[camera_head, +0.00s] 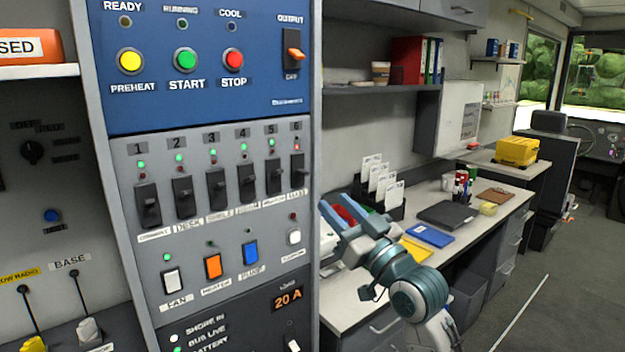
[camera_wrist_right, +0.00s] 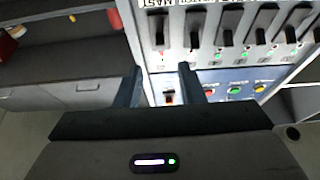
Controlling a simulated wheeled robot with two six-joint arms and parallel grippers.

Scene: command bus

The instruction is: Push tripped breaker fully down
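The breaker panel (camera_head: 225,140) carries a row of black breakers numbered 1 to 6. Breakers 1 to 5 show green lights above them. Breaker 6 (camera_head: 297,168), at the right end, shows a red light; its handle sits a little higher than its neighbours'. In the right wrist view, which is upside down, breaker 6 (camera_wrist_right: 158,28) is at the left end of the row, near a red light. My right gripper (camera_head: 337,208) is to the right of and below breaker 6, apart from it. Its fingers (camera_wrist_right: 159,84) are spread with nothing between them. My left gripper is out of view.
A blue panel (camera_head: 205,65) with buttons and an orange output switch (camera_head: 293,45) sits above the breakers. Rocker switches (camera_head: 213,266) are below. A desk (camera_head: 350,300) with a card rack (camera_head: 378,190) and folders stands right of the panel, behind my right arm.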

